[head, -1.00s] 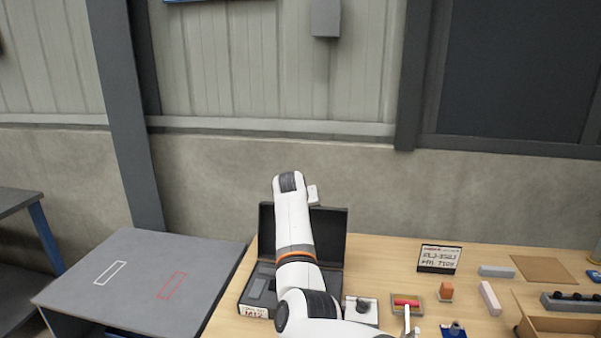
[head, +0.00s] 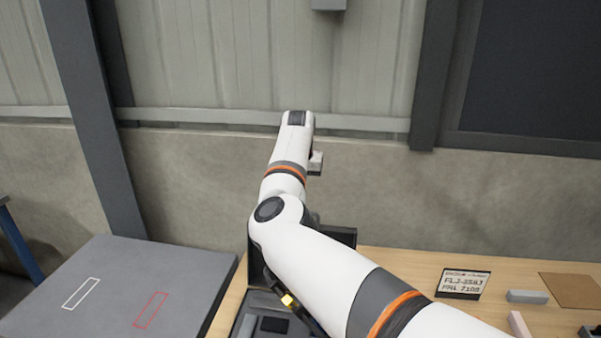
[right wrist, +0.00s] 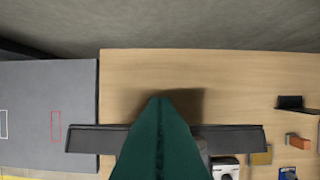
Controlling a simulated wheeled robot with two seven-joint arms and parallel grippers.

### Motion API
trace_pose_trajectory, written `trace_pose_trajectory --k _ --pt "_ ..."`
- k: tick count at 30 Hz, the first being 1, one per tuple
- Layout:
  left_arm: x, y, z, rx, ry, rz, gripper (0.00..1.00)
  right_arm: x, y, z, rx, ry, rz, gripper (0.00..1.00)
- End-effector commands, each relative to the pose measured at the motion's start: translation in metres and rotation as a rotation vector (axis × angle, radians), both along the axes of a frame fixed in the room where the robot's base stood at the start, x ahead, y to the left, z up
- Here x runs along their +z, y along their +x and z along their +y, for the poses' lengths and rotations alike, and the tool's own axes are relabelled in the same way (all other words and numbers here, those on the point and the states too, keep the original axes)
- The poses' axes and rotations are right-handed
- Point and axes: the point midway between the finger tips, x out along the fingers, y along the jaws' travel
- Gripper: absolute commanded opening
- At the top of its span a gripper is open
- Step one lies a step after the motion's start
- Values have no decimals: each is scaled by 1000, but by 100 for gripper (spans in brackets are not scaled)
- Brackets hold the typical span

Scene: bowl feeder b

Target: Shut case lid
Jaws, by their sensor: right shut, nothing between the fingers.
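The dark case stands on the wooden bench with its lid (head: 345,237) open and upright. My right arm hides most of the lid in the head view. Part of the case base (head: 246,325) shows at the bottom. In the right wrist view the lid (right wrist: 95,139) is a thin dark strip seen from above. My right gripper (right wrist: 160,100), its dark green fingers shut and empty, crosses above the strip's middle, tips past it on the wall side. Contact with the lid cannot be told. The head view does not show the fingers. My left gripper is not in view.
A label stand (head: 463,283), a grey block (head: 527,296) and a brown mat (head: 572,288) lie to the right on the bench. A grey table (head: 110,290) with white and red outlines stands left. Bare bench (right wrist: 230,85) lies between lid and wall.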

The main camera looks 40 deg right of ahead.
Motion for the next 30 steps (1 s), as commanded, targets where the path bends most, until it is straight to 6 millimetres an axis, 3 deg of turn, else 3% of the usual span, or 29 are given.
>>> trace_pose_trajectory --k 7,18,30 --pt "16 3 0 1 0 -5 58 -42 7 -9 2 2 2 0" --pt "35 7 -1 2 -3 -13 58 -38 -11 15 1 0 -3 0" --pt "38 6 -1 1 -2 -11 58 -40 -18 22 0 -2 -1 0"
